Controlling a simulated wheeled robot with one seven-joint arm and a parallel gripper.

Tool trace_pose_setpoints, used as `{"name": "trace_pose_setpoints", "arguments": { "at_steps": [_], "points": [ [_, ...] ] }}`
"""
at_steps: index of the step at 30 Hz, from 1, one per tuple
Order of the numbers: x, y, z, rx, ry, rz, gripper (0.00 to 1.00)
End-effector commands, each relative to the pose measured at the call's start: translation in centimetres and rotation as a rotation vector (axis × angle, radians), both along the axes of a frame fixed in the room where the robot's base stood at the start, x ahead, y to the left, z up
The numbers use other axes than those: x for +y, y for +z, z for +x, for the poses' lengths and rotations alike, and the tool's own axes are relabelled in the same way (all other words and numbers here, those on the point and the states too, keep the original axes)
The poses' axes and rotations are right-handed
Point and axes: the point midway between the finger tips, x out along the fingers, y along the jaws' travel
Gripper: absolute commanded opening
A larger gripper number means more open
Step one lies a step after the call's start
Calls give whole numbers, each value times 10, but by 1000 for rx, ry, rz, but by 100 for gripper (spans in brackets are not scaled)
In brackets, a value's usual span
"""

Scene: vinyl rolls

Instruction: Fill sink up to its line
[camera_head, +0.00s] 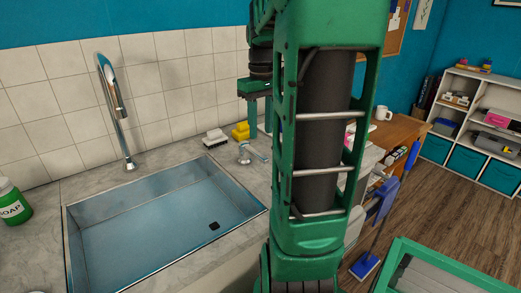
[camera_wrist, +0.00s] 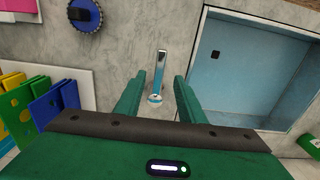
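The metal sink (camera_head: 95,215) is set in the counter at lower left. Its floor looks bluish and a dark square drain (camera_head: 214,226) shows; I cannot make out a line or tell the water level. A tall chrome faucet (camera_head: 118,105) stands behind it, with no stream visible. A small chrome lever (camera_head: 246,155) is on the counter right of the sink. In the wrist view the lever (camera_wrist: 161,68) lies between the fingers of my gripper (camera_wrist: 159,85), which is open, with gaps on both sides. My gripper (camera_head: 260,125) points down above the lever in the head view.
A soap bottle (camera_head: 12,203) stands left of the sink. White (camera_head: 214,137) and yellow (camera_head: 240,131) items sit near the tiled wall. In the wrist view a blue-rimmed knob (camera_wrist: 85,15) and coloured upright boards (camera_wrist: 45,105) are left of my gripper.

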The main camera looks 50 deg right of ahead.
Motion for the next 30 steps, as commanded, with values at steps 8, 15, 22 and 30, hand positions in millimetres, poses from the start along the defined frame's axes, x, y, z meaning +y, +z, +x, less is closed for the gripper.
{"name": "trace_pose_setpoints", "arguments": {
  "at_steps": [8,15,22,30],
  "points": [
    [1,-51,-1,2,-1,3,36],
    [1,-78,0,2,0,1,36],
    [1,-85,0,0,0,-1,36],
    [1,-85,0,0,0,-1,14]
  ]
}}
